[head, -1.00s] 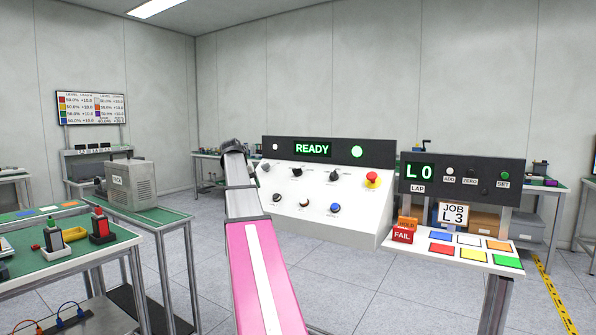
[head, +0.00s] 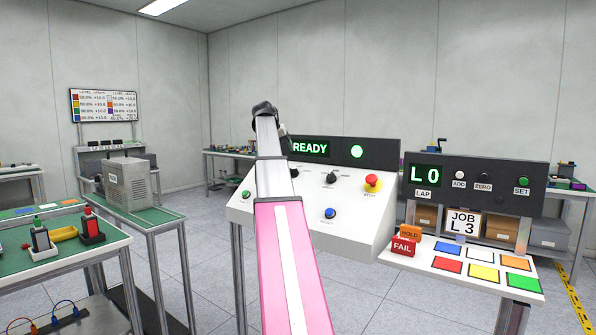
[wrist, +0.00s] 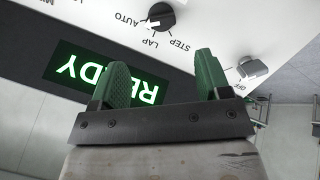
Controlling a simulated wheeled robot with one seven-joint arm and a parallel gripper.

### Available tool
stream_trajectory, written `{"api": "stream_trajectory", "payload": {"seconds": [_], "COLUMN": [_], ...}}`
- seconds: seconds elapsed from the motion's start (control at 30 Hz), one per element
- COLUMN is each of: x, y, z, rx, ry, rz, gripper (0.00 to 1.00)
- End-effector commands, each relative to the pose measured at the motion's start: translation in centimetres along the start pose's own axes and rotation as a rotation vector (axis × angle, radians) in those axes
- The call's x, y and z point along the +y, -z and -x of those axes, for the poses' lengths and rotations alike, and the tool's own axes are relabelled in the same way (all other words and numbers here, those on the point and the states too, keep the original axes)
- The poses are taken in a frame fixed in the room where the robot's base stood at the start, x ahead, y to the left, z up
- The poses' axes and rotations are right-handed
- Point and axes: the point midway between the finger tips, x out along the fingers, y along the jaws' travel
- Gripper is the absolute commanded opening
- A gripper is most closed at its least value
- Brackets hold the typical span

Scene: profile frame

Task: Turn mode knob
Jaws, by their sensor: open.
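The black mode knob (wrist: 161,16) shows at the top of the wrist view, with AUTO, LAP and STEP printed around it. Its white mark is on the side towards AUTO and LAP; which one it points at is unclear. In the head view a knob (head: 295,172), apparently the same one, shows beside my arm, partly hidden. My gripper (wrist: 164,80) is open and empty, its two green fingers apart in front of the READY display (wrist: 85,75). The knob lies beyond the fingertips, apart from them. In the head view my arm hides the fingers.
A grey knob (wrist: 252,69) marked OFF is close to the right finger. The console (head: 350,235) also carries another black knob (head: 331,177), a blue knob (head: 330,212) and a red stop button (head: 373,182). A second panel (head: 470,170) reads L0; JOB L3 is below it.

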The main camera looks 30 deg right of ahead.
Motion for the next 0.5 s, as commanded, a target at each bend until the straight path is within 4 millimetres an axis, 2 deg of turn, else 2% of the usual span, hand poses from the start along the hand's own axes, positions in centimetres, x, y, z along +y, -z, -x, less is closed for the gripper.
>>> {"api": "stream_trajectory", "payload": {"seconds": [0.17,0.5], "x": [-0.1,-0.1], "y": [-0.1,-0.1], "z": [-2.1,-8.0], "rx": [-0.002,-0.002], "ry": [0.000,0.000], "rz": [0.001,0.001], "gripper": [0.70,0.70]}}
